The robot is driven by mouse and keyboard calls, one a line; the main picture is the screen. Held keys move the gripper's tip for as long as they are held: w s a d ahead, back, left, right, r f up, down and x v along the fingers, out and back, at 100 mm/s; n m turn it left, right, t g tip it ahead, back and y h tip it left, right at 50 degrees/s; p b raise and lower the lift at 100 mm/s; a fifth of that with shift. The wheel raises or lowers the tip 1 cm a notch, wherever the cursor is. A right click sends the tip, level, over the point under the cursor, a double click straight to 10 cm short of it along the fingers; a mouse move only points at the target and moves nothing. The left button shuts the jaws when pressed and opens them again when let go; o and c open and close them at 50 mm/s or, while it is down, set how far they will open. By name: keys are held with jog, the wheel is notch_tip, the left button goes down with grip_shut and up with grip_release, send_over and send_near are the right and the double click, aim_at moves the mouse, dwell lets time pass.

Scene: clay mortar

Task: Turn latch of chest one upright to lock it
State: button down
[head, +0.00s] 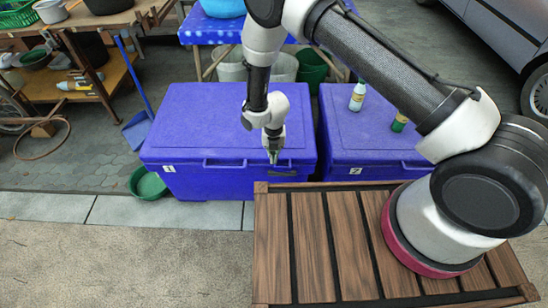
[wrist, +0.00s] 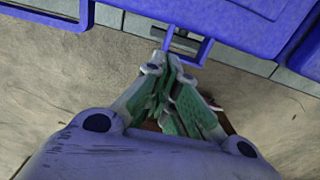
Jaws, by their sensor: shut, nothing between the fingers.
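Chest one (head: 205,125) is a closed blue chest with a white "1" label (head: 168,168) on its front left. In the wrist view its blue edge (wrist: 130,8) runs across the top. A blue loop-shaped latch (wrist: 207,48) with a grey bar inside sticks out from that edge. In the head view the latch area is partly hidden by my gripper (head: 272,158), at the chest's front right. My gripper's green-padded fingers (wrist: 172,68) are closed and empty, just short of the loop. I cannot tell whether they touch it.
Chest two (head: 345,120) stands close on the right with bottles (head: 357,97) on its lid. A slatted wooden table (head: 310,245) is in front. A green basin (head: 150,184) and a blue dustpan (head: 137,130) lie left. The pavement at front left is clear.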

aim_at(274, 172)
notch_tip(274, 172, down, 11)
jog(key=shift+f, duration=0.2)
